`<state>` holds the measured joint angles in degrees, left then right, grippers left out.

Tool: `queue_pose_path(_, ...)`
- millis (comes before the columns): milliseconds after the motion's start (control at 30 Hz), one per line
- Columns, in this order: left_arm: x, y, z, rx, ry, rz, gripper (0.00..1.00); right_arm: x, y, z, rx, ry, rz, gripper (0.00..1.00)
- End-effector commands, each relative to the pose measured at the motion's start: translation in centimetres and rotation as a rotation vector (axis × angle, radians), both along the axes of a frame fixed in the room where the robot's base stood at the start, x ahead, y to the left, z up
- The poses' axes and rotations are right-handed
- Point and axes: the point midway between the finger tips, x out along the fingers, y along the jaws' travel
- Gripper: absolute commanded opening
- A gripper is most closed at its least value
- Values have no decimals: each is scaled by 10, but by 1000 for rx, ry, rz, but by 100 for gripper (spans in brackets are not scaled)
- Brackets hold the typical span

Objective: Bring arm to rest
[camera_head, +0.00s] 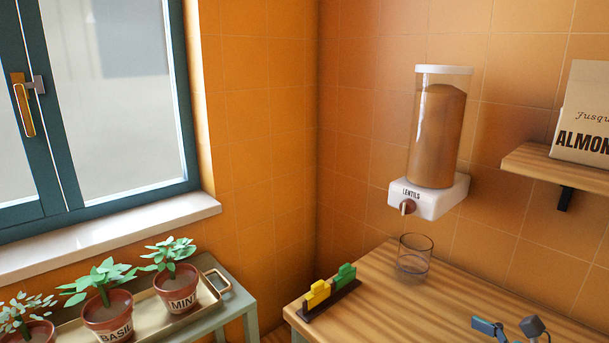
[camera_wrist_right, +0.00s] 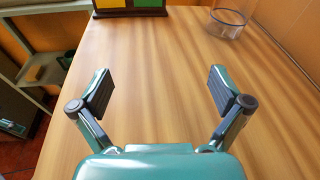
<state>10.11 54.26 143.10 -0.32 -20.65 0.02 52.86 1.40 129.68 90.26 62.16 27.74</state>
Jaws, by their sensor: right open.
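My right gripper (camera_head: 509,328) shows at the bottom right edge of the head view, over the wooden counter (camera_head: 455,300). In the right wrist view the same gripper (camera_wrist_right: 162,90) has its two fingers spread wide apart. Only bare wood shows between them, so it is open and empty. Most of my right arm is outside the head view. My left gripper and left arm are not in view.
A clear glass (camera_head: 415,255) stands on the counter below a wall-mounted lentils dispenser (camera_head: 436,140). A dark holder with yellow (camera_head: 317,294) and green (camera_head: 344,276) blocks stands at the counter's left edge. Potted herbs sit on a tray (camera_head: 217,287) at left. A shelf (camera_head: 560,166) holds an almond package.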

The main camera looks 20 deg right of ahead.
Motion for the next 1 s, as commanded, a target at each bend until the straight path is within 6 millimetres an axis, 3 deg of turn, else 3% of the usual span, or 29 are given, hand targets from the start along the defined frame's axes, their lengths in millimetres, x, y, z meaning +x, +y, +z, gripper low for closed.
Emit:
queue_pose_path(33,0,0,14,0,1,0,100,0,16,1,-22,29,59,100)
queue_pose_path(267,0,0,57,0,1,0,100,-23,100,-21,-208,155,413,100)
queue_pose_path(400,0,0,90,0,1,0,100,-57,155,-33,-385,194,726,100)
queue_pose_path(500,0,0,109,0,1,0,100,-84,182,-40,-514,187,938,100)
queue_pose_path(733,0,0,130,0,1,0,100,-133,211,-72,-787,113,1354,100)
queue_pose_path(1000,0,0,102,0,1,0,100,-144,215,-172,-1079,29,1627,100)
